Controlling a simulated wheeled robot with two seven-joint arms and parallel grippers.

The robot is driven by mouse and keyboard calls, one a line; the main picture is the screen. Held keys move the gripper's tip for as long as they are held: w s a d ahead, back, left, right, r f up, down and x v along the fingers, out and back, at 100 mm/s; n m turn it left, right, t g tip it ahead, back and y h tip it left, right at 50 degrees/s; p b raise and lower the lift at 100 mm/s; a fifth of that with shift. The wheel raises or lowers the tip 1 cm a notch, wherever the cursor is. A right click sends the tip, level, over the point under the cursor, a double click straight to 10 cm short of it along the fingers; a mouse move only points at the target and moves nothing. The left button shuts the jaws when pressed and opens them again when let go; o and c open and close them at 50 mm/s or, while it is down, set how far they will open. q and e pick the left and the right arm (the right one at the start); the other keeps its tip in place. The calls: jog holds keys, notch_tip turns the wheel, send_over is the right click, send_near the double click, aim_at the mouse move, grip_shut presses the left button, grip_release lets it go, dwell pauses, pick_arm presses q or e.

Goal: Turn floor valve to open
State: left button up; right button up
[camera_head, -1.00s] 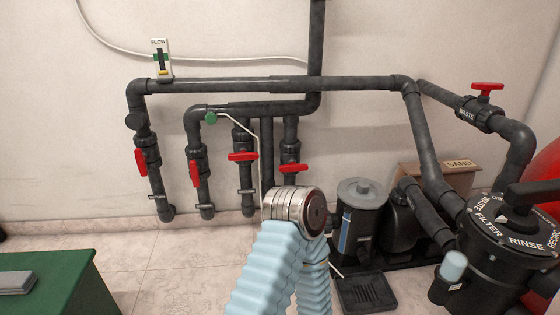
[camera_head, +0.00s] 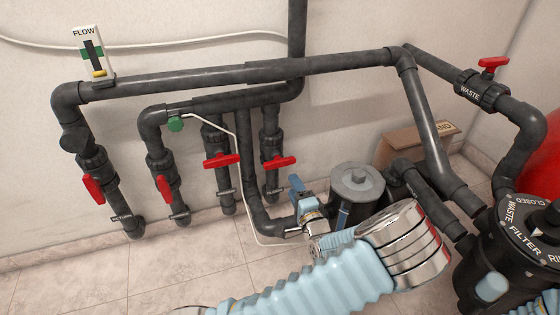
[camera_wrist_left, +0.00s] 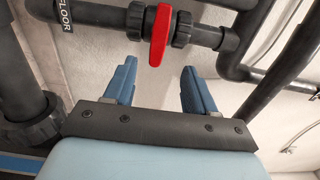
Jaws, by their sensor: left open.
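The floor valve shows in the left wrist view as a red handle (camera_wrist_left: 160,35) on a dark pipe, beside a label reading FLOOR (camera_wrist_left: 65,14). The handle lies across its pipe. In the head view it appears to be the rightmost red handle of the wall row (camera_head: 280,163). My left gripper (camera_head: 298,192) is near that valve, in front of and slightly below it. In the left wrist view its open blue fingers (camera_wrist_left: 159,70) are empty, and the handle is beyond the gap, apparently not touched. My left forearm hides part of the floor. My right gripper is not in view.
Other red-handled valves (camera_head: 222,161) stand to the left on the wall pipes. The pump's strainer pot (camera_head: 357,190) is close to the right of my left gripper. The filter head (camera_head: 525,225) and waste valve (camera_head: 487,92) are further right. The floor at left is clear.

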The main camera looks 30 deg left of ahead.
aim_at(282, 165)
pick_arm(q)
jog(key=b+x, duration=0.1)
jog(key=x, duration=1)
jog(key=shift+w+a+f, duration=0.1)
jog(key=shift+w, duration=0.05)
jog(key=c, duration=1)
